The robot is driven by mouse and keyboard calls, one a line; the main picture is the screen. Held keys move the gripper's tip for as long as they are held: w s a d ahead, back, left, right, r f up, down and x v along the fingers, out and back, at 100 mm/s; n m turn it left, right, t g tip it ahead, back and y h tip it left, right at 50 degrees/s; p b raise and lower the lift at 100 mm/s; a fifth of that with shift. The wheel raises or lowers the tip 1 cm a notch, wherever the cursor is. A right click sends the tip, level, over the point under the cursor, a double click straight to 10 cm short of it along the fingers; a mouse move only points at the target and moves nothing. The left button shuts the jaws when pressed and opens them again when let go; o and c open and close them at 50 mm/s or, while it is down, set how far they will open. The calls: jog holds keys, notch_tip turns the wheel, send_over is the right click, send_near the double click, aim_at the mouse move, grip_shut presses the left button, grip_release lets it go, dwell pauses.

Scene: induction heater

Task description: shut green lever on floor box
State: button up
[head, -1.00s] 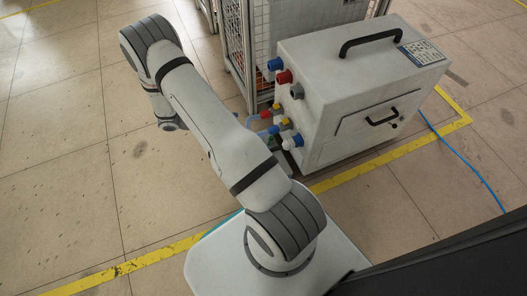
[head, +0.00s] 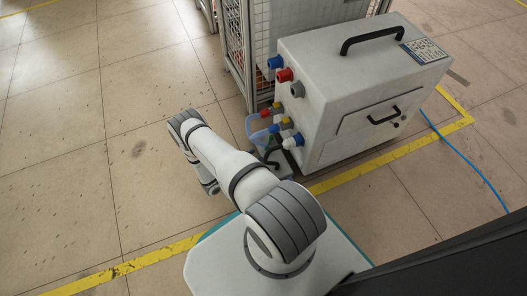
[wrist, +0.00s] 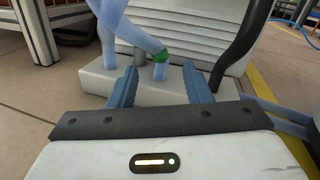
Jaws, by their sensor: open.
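In the wrist view, the pale floor box (wrist: 95,84) lies ahead of my gripper (wrist: 159,68). A small green part (wrist: 161,55), which looks like the green lever's pivot, sits atop a short light-blue stub on the box. A light-blue bar slopes up and left from it. My gripper's two blue fingers are apart, with the stub and green part between them in the picture; I cannot tell any contact. In the head view, the floor box (head: 268,168) shows partly behind my arm, beside the large cabinet. My gripper is not clearly visible there.
The large pale cabinet (head: 350,110) with coloured sockets stands right of the floor box. A black hose (wrist: 234,45) rises at the box's right. Floor at left is clear.

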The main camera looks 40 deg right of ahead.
jog(key=shift+d+b, duration=0.6)
jog(key=shift+d, duration=2)
jog(key=shift+c, duration=0.6)
grip_shut()
